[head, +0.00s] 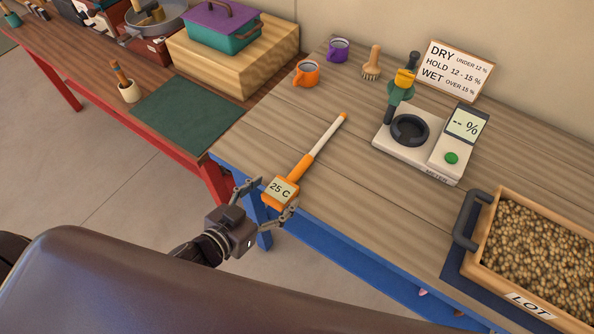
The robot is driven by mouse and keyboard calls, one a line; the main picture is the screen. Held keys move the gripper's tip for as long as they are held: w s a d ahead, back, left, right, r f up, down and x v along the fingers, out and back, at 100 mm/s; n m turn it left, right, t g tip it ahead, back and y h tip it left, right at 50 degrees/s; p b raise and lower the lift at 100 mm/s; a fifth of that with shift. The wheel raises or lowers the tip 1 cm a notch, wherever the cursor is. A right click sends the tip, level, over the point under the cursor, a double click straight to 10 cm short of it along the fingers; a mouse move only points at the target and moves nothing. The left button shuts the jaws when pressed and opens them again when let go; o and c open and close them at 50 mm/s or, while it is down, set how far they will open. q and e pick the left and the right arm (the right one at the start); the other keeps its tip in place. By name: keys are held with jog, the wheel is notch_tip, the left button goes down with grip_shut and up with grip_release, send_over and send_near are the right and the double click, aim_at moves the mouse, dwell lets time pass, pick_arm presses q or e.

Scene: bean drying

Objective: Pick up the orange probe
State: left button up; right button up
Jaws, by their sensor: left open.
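The orange probe (303,168) lies on the wooden table with the blue frame, near its front left corner. It has an orange head with a display reading 25 C, an orange and white shaft, and an orange tip pointing to the back right. My left gripper (268,199) is at the table's front edge, close to the probe's head. Its fingers are open, one to the left of the head and one at its lower right. I cannot tell whether the right finger touches the head. My right gripper is not in view.
A moisture meter (385,142) stands to the probe's right, and a tray of beans (483,240) farther right. An orange mug (307,74), a purple mug (338,50), a brush (372,66) and a sign (457,70) stand behind. A green mat (187,113) lies on the red-legged table at left.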

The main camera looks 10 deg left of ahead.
aim_at(282, 188)
pick_arm(q)
jog(key=shift+w+d, duration=0.1)
jog(key=shift+w, duration=0.2)
jog(key=p+x, duration=0.1)
jog(key=x, duration=0.2)
jog(key=shift+w+d+f, duration=0.15)
jog(key=shift+d+f, duration=0.05)
jog(key=shift+f, duration=0.05)
jog(key=shift+w+d+f+p, duration=0.15)
jog(key=shift+w+f+p, duration=0.05)
jog(key=shift+w+p, duration=0.15)
jog(key=shift+f, duration=0.1)
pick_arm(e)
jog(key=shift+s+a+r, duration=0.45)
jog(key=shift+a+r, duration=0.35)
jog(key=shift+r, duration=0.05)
pick_arm(q)
jog(key=shift+c, duration=0.6)
jog(key=c, duration=1.3)
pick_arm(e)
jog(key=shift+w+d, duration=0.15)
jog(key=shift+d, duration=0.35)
